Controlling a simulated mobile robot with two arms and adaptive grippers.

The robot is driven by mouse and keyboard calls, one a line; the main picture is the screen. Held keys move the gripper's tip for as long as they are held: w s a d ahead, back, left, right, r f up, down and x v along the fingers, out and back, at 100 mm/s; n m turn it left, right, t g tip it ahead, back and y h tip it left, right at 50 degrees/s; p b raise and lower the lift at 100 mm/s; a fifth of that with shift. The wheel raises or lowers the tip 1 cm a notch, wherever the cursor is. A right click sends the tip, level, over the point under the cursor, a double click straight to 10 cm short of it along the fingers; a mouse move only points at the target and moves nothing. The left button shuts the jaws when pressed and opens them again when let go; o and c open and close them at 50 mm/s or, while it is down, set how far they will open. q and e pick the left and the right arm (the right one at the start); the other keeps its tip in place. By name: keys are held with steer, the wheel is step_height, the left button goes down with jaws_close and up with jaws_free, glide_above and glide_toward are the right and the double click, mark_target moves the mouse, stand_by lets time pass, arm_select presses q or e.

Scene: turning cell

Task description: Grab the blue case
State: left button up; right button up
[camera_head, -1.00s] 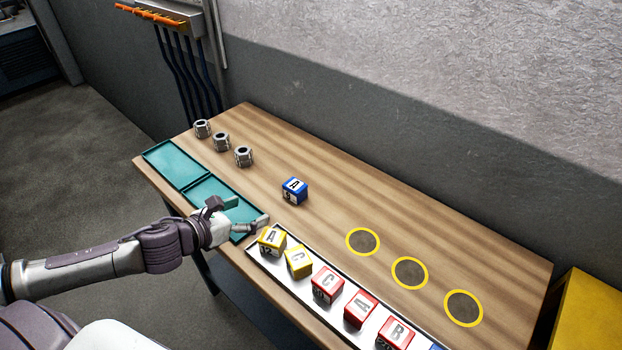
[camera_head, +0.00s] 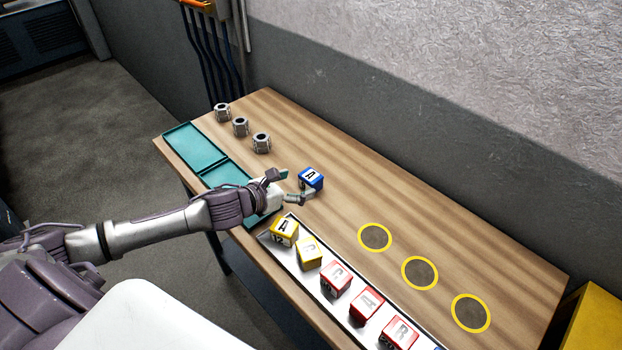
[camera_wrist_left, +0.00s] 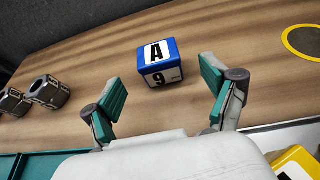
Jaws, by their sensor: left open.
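The blue case (camera_head: 311,179) stands on the wooden table, a small cube with a white label marked A on top. In the left wrist view the blue case (camera_wrist_left: 158,61) also shows a 9 on its front face. It lies beyond the fingertips, between their lines and a little nearer the left finger. My left gripper (camera_head: 293,184) is open, its two fingers spread just short of the case. In the left wrist view the left gripper (camera_wrist_left: 162,97) has nothing between its teal pads. My right gripper is not in view.
A white tray (camera_head: 268,237) with yellow and red cases runs along the front edge. Teal trays (camera_head: 195,148) lie at the left end, near several metal nuts (camera_head: 240,126). Yellow-ringed dark circles (camera_head: 375,237) mark the table to the right. The table behind the blue case is clear.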

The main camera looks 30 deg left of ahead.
mark_target(305, 180)
arm_select(q)
steer(key=shift+w+d, duration=0.15)
steer(key=shift+w, duration=0.3)
steer(key=p+x, duration=0.2)
steer(key=x, duration=0.2)
steer(key=shift+w+f, duration=0.1)
steer(key=shift+w, duration=0.1)
steer(key=shift+w+f, duration=0.15)
steer(key=c, duration=1.2)
steer(key=shift+c, duration=0.8)
